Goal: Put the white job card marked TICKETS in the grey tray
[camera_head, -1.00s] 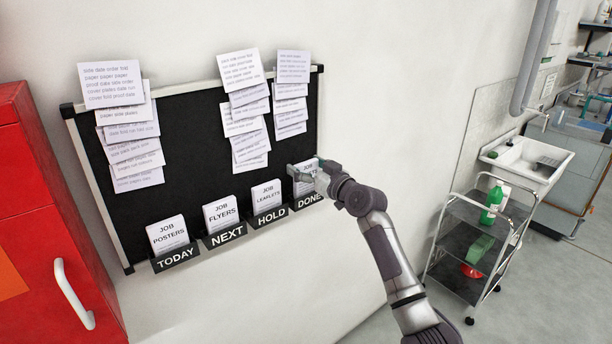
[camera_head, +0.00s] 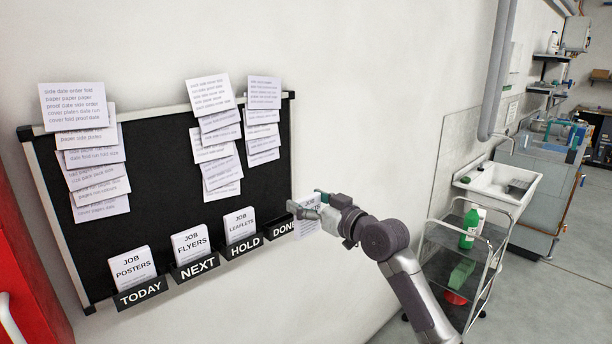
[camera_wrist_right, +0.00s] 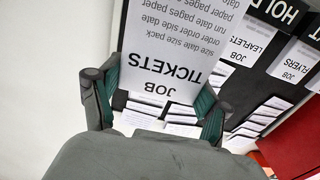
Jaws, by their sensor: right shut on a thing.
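The white TICKETS card (camera_wrist_right: 170,70) shows upside down and large in the right wrist view, between the two fingers of my right gripper (camera_wrist_right: 155,105). In the head view the card (camera_head: 305,222) is partly hidden behind my right gripper (camera_head: 318,208), which is shut on it. The card is at the right end of the black board, beside the DONE pocket (camera_head: 283,230). My left gripper is not in view. I see no grey tray that I can make out.
The black board (camera_head: 160,160) carries pinned papers and the TODAY, NEXT and HOLD pockets with POSTERS (camera_head: 133,268), FLYERS (camera_head: 190,245) and LEAFLETS (camera_head: 240,227) cards. A red cabinet (camera_head: 30,270) stands left. A trolley (camera_head: 465,262) and a sink (camera_head: 497,190) stand right.

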